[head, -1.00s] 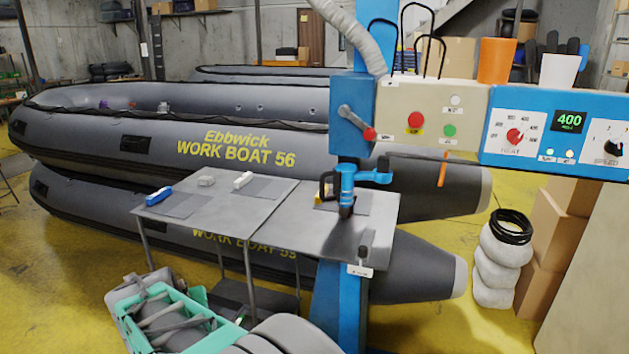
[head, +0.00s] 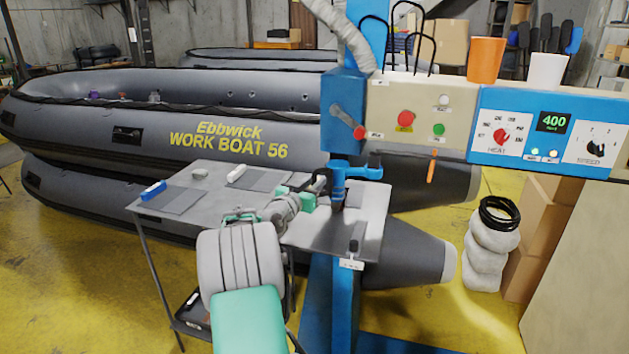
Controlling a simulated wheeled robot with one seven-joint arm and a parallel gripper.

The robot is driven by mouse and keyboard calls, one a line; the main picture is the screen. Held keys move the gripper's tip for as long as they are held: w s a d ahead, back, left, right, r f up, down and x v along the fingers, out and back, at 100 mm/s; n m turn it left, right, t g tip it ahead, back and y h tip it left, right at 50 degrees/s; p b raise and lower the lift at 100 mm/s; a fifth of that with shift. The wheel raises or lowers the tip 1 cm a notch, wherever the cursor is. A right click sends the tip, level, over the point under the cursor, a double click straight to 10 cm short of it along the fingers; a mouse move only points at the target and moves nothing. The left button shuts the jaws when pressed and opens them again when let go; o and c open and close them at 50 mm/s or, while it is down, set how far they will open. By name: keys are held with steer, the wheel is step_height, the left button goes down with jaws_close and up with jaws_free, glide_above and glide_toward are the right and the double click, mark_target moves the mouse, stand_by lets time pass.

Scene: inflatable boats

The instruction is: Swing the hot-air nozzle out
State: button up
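The blue welding machine (head: 345,95) stands at centre right. Its blue swing part (head: 352,172) sits low on the machine over the small grey table plate (head: 365,215), with a dark nozzle tip (head: 338,196) pointing down at the plate. A dark handle is at its left side, partly covered by my gripper. My gripper (head: 316,188), grey with green parts, reaches in from the lower left and is at or against this handle. Its fingers are too small and overlapped to show whether they are open or shut, or whether they touch it.
A grey lever with a red knob (head: 360,132) is above the nozzle. The control panel (head: 548,128) reads 400. The left table (head: 215,205) holds a blue-and-white tool (head: 153,189), a white block (head: 236,173) and grey patches. Grey boats (head: 200,120) lie behind. White rolls (head: 490,250) stand at right.

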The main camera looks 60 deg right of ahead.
steer(key=shift+c, duration=0.6)
jaws_close()
stand_by(0.8)
